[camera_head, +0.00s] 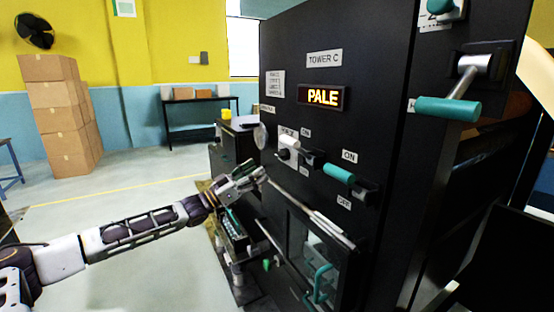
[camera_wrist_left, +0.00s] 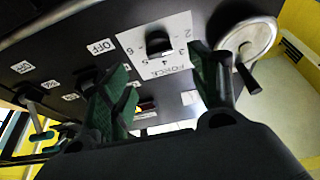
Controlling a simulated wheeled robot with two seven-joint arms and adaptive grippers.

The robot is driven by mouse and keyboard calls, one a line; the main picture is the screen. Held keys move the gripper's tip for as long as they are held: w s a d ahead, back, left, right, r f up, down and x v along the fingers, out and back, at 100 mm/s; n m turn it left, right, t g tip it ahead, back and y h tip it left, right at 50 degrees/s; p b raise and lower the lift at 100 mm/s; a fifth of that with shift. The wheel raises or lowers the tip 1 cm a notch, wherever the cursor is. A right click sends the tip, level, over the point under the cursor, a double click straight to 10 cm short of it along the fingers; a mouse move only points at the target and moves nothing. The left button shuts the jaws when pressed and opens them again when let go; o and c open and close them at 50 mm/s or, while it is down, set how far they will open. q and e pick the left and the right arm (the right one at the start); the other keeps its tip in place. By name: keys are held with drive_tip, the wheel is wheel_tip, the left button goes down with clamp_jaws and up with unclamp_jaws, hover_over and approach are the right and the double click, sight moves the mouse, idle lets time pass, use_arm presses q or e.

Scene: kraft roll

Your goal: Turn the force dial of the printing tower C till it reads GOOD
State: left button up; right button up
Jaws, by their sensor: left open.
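The black printing tower C (camera_head: 290,60) has a TOWER C label and a lit display (camera_head: 323,96) that reads PALE. Its force dial (camera_head: 288,145) sits below the display at the left of the panel. In the left wrist view the dial's white plate (camera_wrist_left: 180,62) shows the word FORCE and numbers, with a dark knob (camera_wrist_left: 158,44) on it. My left gripper (camera_head: 256,174) is open and empty, below and left of the dial. In the left wrist view its green-padded fingers (camera_wrist_left: 163,80) stand apart, with the plate between and beyond them. My right gripper is out of view.
A round metal disc (camera_head: 260,135) stands out left of the dial. A teal-handled lever (camera_head: 338,173) is to its right, by ON labels. A larger teal-handled lever (camera_head: 447,108) juts out at the upper right. Stacked cartons (camera_head: 60,115) stand far left; the floor between is open.

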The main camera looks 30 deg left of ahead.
use_arm(q)
drive_tip(key=shift+w+d+r, duration=0.15)
drive_tip(key=shift+w, duration=0.1)
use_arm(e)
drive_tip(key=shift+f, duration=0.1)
use_arm(q)
drive_tip(key=shift+w+d+r, duration=0.2)
drive_tip(key=shift+w+r, duration=0.05)
drive_tip(key=shift+w, duration=0.25)
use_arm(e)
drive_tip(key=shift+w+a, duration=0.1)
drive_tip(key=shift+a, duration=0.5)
use_arm(q)
drive_tip(key=shift+w+d+r, duration=0.1)
drive_tip(key=shift+w+d, duration=0.05)
drive_tip(key=shift+w, duration=0.1)
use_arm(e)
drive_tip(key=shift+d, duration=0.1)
